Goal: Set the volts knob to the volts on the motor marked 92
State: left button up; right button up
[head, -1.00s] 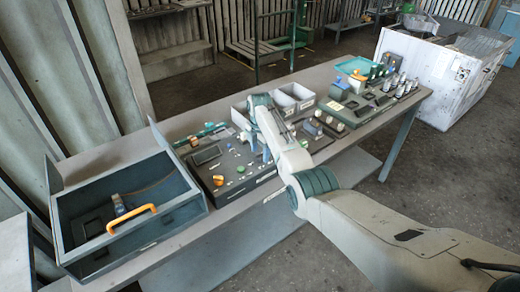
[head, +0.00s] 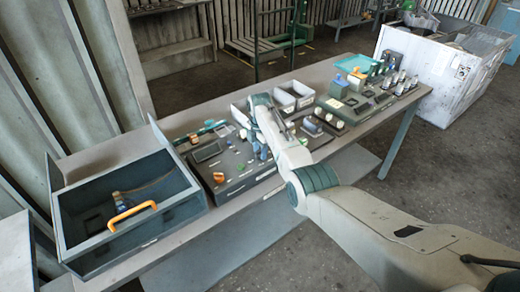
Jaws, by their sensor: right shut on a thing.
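A dark control panel (head: 215,172) with small knobs, buttons and a dark screen (head: 208,152) lies on the bench, left of the middle. My right gripper (head: 262,152) is low over the panel's right part. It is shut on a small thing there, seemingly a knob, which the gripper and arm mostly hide. I cannot read the panel's labels or tell which knob is for volts. Several small metallic cylinders (head: 400,82), possibly motors, stand at the bench's right end; no number 92 is legible. My left gripper is not in view.
An open dark box (head: 180,212) with an orange handle (head: 132,213) stands at the bench's left end. Pale bins (head: 296,96) and a teal tray (head: 357,64) lie farther back. A white crate (head: 440,75) stands beyond the right end.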

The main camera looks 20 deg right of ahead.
jog(key=m+p, duration=0.1)
jog(key=m, duration=0.3)
jog(key=shift+r+m, duration=0.1)
jog(key=shift+m, duration=0.3)
jog(key=m+p, duration=0.1)
jog(key=m, duration=0.3)
jog(key=m+p, duration=0.1)
jog(key=m, duration=0.8)
jog(key=shift+m, duration=0.3)
jog(key=m, duration=0.4)
jog(key=shift+w+p, duration=0.1)
jog(key=shift+p, duration=0.2)
jog(key=m, duration=0.9)
jog(key=shift+m, duration=1.9)
